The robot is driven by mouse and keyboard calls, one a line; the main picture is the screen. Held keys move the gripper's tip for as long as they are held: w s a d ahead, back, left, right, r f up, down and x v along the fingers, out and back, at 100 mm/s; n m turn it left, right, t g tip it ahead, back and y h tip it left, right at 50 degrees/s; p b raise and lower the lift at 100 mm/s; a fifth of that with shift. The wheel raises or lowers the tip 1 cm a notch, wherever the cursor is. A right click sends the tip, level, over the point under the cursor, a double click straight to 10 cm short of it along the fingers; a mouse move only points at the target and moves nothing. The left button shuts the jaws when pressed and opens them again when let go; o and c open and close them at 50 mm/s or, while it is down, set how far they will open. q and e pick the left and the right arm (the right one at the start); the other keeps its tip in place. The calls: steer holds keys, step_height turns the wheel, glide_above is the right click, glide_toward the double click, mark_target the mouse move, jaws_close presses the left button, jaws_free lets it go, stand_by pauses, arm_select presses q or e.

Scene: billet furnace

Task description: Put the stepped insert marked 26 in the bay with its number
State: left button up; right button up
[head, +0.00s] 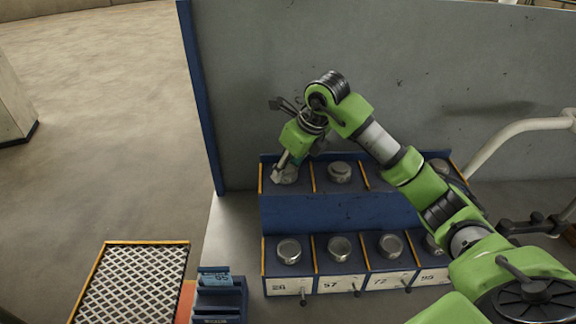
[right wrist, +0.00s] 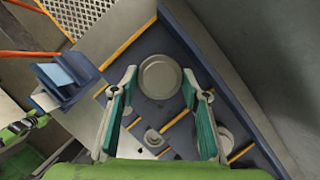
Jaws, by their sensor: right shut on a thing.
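My right gripper (head: 287,167) reaches into the far-left upper bay of the blue rack (head: 335,213). It is shut on a grey round stepped insert (head: 287,177), which also shows between the fingertips in the right wrist view (right wrist: 160,77). I cannot read a number on it, nor tell whether it rests on the bay floor. The lower row has number plates. The far-left plate (head: 280,288) looks like 26 or 28, and a round grey insert (head: 289,249) sits above it. My left gripper is not clearly in view.
Lower bays marked 57 (head: 340,284), 72 (head: 385,281) and 95 hold round inserts. Another insert (head: 340,172) is in the second upper bay. Orange dividers separate bays. A grey wall (head: 240,100) stands behind. A blue stand (head: 219,300) and mesh-topped box (head: 130,285) are at left.

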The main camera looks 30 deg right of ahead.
steer(key=o, duration=1.7)
steer(key=shift+s, duration=0.1)
steer(key=shift+r+p, duration=0.2)
steer(key=shift+p, duration=0.1)
steer(key=shift+b+v, duration=2.65)
steer(key=shift+v, duration=3.35)
steer(key=shift+d, duration=0.1)
